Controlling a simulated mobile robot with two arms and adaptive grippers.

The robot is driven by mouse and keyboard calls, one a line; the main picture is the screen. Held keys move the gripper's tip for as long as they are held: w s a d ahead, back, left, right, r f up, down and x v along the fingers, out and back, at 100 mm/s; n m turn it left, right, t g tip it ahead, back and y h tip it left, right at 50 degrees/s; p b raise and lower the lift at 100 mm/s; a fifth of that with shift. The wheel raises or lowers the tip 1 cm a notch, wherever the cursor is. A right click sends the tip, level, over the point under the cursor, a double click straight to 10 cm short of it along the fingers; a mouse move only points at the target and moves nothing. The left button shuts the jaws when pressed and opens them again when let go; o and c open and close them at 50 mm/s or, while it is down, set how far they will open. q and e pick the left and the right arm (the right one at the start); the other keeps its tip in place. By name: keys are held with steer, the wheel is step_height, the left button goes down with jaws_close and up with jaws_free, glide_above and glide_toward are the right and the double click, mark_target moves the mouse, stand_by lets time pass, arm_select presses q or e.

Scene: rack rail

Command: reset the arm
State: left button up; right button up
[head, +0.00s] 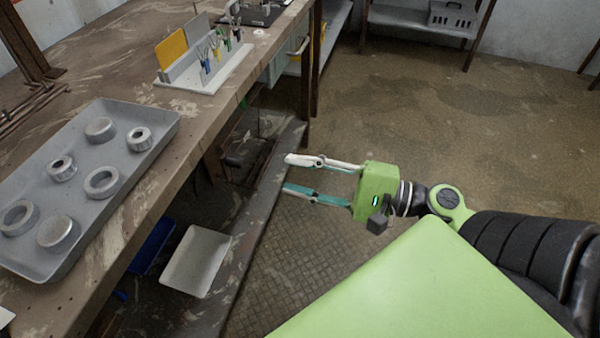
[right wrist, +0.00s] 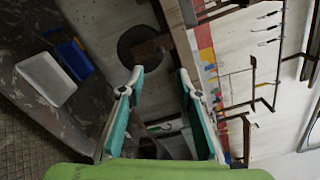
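My right gripper (head: 287,174) reaches in from the right in the head view, off the edge of the workbench (head: 215,118) and above the floor. Its two fingers are spread apart with nothing between them. In the right wrist view the same gripper (right wrist: 160,78) shows its teal finger pads well apart and empty. My left gripper is in neither view.
A grey tray (head: 84,205) with several metal rings lies on the bench. A tool holder (head: 205,70) stands farther back. A white bin (head: 196,260) and a blue bin (head: 152,246) sit on the lower shelf. Open floor (head: 440,120) lies to the right.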

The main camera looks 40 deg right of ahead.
stand_by(0.5)
